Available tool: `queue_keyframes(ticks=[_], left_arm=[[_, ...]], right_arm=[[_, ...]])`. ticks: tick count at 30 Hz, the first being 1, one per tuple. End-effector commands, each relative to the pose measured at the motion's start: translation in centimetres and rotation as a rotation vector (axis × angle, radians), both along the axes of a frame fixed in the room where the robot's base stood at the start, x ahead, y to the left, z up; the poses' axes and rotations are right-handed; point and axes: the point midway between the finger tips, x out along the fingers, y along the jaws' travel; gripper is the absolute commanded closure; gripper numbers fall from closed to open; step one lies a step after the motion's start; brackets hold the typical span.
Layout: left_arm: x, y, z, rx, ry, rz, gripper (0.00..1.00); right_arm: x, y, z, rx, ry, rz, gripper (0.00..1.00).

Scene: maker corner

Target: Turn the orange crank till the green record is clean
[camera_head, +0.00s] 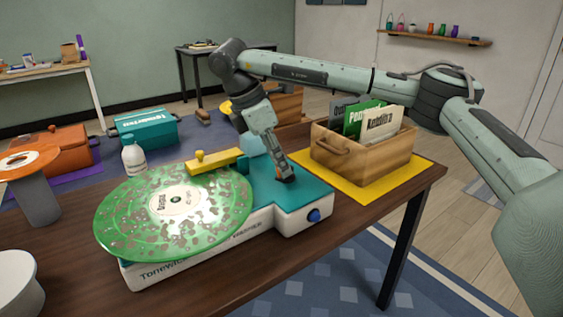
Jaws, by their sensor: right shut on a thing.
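The green record (225,205) lies flat on the white and teal washing machine (308,196). Grey-brown spots are scattered over much of its face around the white label. My right gripper (285,178) points down at the machine's teal top, to the right of the record. It is shut on the small orange crank (281,161), which is mostly hidden by the fingers. A yellow bar (215,160) lies across the back edge of the record. A blue knob (314,215) sits on the machine's front right. My left gripper is not in view.
A wooden crate of records (345,164) stands on a yellow mat (414,166) close to the right. A white bottle (133,160) stands behind the record. An orange disc on a grey stand (37,204) and a white round object (18,285) are at left. The table's front right is clear.

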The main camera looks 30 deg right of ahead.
Motion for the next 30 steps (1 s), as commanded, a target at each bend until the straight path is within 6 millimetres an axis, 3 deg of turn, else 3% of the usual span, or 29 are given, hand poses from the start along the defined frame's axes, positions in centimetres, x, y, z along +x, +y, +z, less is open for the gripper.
queue_keyframes(ticks=[12,13,17,26,30], left_arm=[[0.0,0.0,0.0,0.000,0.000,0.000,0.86],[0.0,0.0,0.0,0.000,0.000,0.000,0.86],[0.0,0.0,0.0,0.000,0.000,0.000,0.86],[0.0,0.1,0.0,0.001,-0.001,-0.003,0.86],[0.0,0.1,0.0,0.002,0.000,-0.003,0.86]], right_arm=[[0.1,0.0,0.1,0.000,-0.004,-0.006,1.00],[0.1,0.0,0.1,0.000,-0.004,-0.006,0.81],[0.1,0.0,0.1,0.001,-0.003,-0.006,0.65],[0.1,0.0,0.1,0.000,-0.001,-0.005,0.63],[0.2,0.4,1.2,-0.001,-0.004,-0.005,0.63]])
